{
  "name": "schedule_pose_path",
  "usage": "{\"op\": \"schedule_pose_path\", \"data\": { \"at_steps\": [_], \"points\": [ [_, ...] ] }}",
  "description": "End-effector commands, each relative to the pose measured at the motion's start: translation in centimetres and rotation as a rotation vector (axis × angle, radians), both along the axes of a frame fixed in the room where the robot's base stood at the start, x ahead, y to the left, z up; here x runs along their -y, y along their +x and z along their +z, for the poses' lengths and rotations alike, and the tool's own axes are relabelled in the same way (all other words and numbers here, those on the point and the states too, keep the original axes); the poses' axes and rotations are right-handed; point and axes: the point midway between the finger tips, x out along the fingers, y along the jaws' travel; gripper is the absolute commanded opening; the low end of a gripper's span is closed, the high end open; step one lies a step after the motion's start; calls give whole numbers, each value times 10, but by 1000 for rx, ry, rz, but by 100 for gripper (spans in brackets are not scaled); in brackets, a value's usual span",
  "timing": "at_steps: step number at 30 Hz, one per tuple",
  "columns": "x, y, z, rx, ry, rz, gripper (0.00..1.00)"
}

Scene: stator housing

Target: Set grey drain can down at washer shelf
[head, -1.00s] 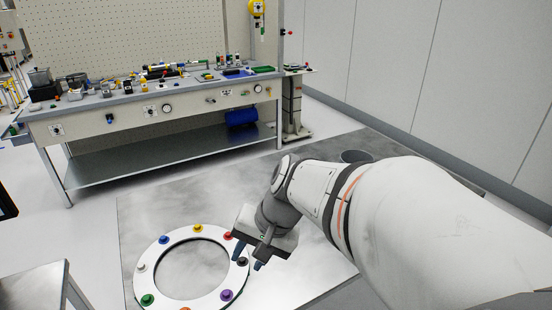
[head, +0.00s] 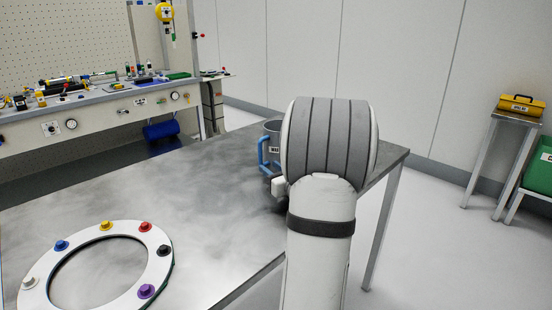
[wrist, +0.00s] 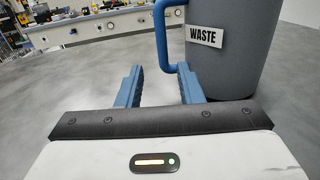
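The grey can (head: 273,128) with a blue handle (head: 263,151) stands upright on the metal table near its far right edge, partly hidden by my arm. In the wrist view the can (wrist: 235,50) is close at the right, with a WASTE label. Its handle (wrist: 161,35) is ahead of and roughly between my fingers. My gripper (wrist: 158,76) is open, its two blue fingers apart. I cannot tell whether a finger touches the handle or can. In the head view the gripper is mostly hidden behind my arm. I cannot identify the washer shelf.
The metal table (head: 205,190) carries a white ring (head: 35,290) with several coloured knobs; its middle is clear. A cluttered workbench (head: 95,112) stands behind at left. At right are a yellow toolbox (head: 521,105) on a stand and a green bin (head: 538,172). Open floor lies between.

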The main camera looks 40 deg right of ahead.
Motion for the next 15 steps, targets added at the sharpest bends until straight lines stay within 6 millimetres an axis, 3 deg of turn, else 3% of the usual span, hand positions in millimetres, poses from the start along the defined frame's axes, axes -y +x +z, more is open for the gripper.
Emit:
{"op": "schedule_pose_path", "data": {
  "at_steps": [15],
  "points": [
    [12,65,4,0,-2,3,34]
  ]
}}
